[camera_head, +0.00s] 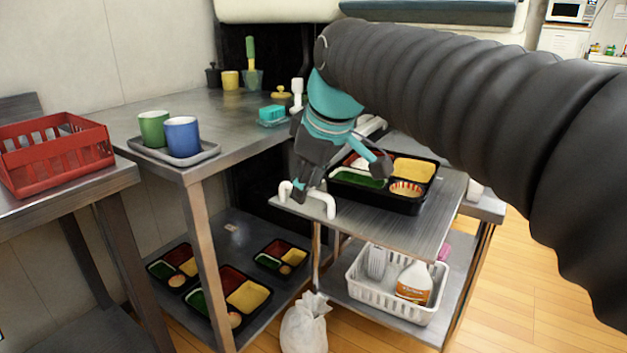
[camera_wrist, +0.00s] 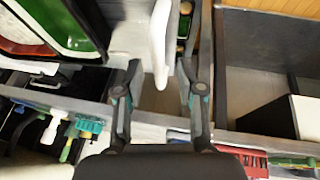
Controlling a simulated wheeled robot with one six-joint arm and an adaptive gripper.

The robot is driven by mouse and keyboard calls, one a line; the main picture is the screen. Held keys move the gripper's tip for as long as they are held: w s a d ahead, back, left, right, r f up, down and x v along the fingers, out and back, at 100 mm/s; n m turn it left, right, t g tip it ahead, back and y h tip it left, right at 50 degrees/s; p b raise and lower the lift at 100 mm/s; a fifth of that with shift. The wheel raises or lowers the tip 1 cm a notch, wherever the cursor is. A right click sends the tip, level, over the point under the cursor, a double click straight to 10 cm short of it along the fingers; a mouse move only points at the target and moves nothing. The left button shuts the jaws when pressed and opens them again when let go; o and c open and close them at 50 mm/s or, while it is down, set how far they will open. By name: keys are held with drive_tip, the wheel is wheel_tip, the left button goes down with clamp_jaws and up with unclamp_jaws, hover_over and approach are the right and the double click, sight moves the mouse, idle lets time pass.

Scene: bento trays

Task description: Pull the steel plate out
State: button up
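The steel plate (camera_head: 405,228) is a flat brushed-metal shelf on the cart, with a white U-shaped handle (camera_head: 318,201) at its left edge. A black bento tray (camera_head: 392,198) with coloured compartments sits on it. My gripper (camera_head: 335,178) is at the handle end of the plate, and one dark finger overlaps the handle in the head view. In the wrist view the white handle (camera_wrist: 160,40) reaches between the parted fingertips (camera_wrist: 158,70), with gaps visible on both sides. The gripper looks open. Whether a finger touches the handle cannot be told.
A steel counter holds a grey tray (camera_head: 152,150) with green and blue cups. A red basket (camera_head: 55,160) stands at left. Below the plate is a white basket (camera_head: 388,306) with a bottle. A white bag (camera_head: 304,325) stands on the floor. More bento trays lie on the low shelf (camera_head: 232,228).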

drive_tip(key=v, duration=1.2)
drive_tip(key=shift+s+d, duration=0.1)
drive_tip(key=shift+d, duration=0.1)
